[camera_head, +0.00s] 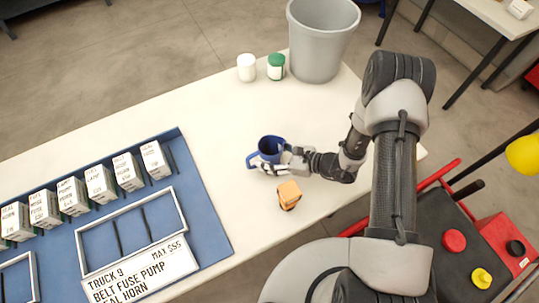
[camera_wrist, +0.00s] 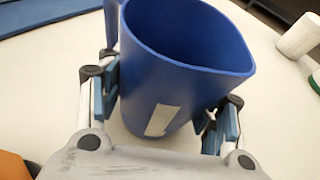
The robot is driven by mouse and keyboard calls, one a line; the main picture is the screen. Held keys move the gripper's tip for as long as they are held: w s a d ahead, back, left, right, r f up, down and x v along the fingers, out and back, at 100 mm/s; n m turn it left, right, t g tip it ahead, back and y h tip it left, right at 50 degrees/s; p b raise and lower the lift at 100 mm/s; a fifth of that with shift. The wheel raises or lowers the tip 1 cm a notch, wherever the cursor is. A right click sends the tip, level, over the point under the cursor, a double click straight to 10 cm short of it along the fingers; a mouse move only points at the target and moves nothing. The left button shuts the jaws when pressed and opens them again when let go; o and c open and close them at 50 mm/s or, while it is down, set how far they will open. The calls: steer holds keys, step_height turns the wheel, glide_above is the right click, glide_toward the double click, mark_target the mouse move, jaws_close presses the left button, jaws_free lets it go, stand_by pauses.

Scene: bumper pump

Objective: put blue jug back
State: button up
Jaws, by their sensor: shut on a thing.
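The blue jug (camera_head: 270,148) stands upright on the white table, its handle toward the left in the head view. In the wrist view the jug (camera_wrist: 180,60) fills the middle, open top showing and a pale label on its near side. My gripper (camera_head: 277,165) reaches it from the right. In the wrist view my gripper (camera_wrist: 160,115) has one finger on each side of the jug, shut on its body. The jug's base is partly hidden, so I cannot tell whether it touches the table.
A grey bin (camera_head: 318,45), a white jar (camera_head: 246,68) and a green-and-white jar (camera_head: 276,67) stand at the back. A blue board (camera_head: 212,232) with labelled boxes (camera_head: 156,160) and frames lies left. The table between is clear.

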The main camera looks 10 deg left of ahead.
steer(key=o, duration=1.2)
steer(key=shift+f, duration=0.1)
steer(key=shift+d+r, duration=0.15)
steer(key=shift+r, duration=0.15)
steer(key=p+v, duration=0.3)
steer(key=v, duration=0.8)
steer(key=shift+s+d, duration=0.1)
steer(key=shift+d, duration=0.25)
steer(key=s+r+n+g+h, duration=0.25)
steer(key=r+n, duration=0.35)
steer(key=r, duration=0.4)
steer(key=s+r+n+g+h, duration=0.1)
steer(key=s+r+n+g, duration=0.3)
steer(key=r, duration=0.6)
steer(key=s+d+r+n+t+h, duration=0.2)
steer(key=s+d+r+n+h, duration=0.1)
steer(key=r, duration=0.2)
steer(key=s+d+r+n+t+h, duration=0.3)
steer(key=d+r+n, duration=0.1)
steer(key=s+d+r+n+t+h, duration=0.3)
steer(key=s+r, duration=0.1)
steer(key=r, duration=0.1)
steer(key=shift+s+d+r+n+h, duration=0.1)
steer(key=shift+d+r+n+h, duration=0.15)
steer(key=shift+r+n, duration=0.05)
